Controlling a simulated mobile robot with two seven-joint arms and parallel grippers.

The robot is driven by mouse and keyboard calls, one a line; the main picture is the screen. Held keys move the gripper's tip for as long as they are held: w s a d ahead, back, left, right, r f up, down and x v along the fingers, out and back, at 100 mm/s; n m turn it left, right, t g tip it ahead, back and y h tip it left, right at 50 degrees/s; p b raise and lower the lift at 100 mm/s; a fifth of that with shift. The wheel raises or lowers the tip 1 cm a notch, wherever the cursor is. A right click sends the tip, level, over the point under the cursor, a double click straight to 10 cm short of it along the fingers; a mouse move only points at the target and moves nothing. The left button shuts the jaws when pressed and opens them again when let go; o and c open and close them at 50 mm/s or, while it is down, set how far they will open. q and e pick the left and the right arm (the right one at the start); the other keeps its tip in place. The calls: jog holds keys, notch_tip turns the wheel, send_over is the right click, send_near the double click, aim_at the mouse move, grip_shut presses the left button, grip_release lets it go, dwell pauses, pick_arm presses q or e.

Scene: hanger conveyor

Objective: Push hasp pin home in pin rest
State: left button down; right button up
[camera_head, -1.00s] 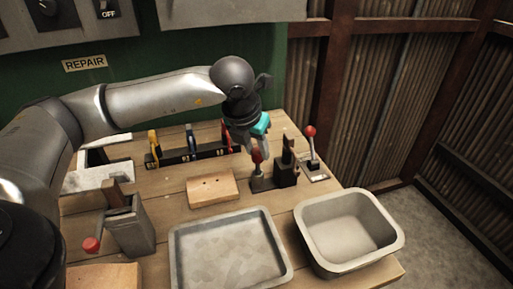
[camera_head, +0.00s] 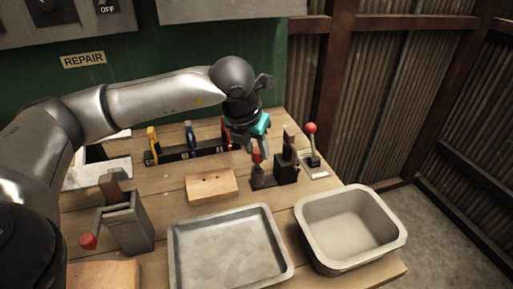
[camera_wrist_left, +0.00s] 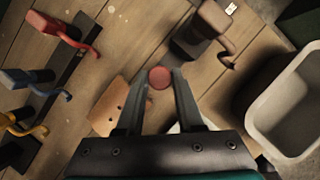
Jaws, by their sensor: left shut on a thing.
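The hasp pin, seen by its red knob (camera_head: 257,155), is upright over the left end of a dark fixture (camera_head: 262,182) on the bench. My left gripper (camera_head: 254,148) is shut on the knob from above. In the left wrist view the round red top (camera_wrist_left: 160,77) sits between the two fingertips. A wooden block with small holes (camera_head: 212,185) lies left of the fixture; I cannot tell which of the two is the pin rest. The pin's lower end and its depth are hidden. My right gripper is not in view.
A red-knobbed lever (camera_head: 311,140) stands right of the fixture's tall dark block (camera_head: 286,170). A rack with coloured handles (camera_head: 189,153) stands behind. A shallow tray (camera_head: 230,252) and a deep bin (camera_head: 350,228) are in front. A grey holder (camera_head: 128,226) stands at left.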

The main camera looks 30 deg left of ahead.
pick_arm(q)
jog(key=shift+f+b, duration=1.15)
jog(key=shift+f, duration=0.05)
dwell(0.6)
jog(key=c, duration=0.8)
grip_release()
jog(key=o, duration=0.6)
jog(key=p+v, duration=0.2)
jog(key=v, duration=1.3)
jog(key=shift+r, duration=0.2)
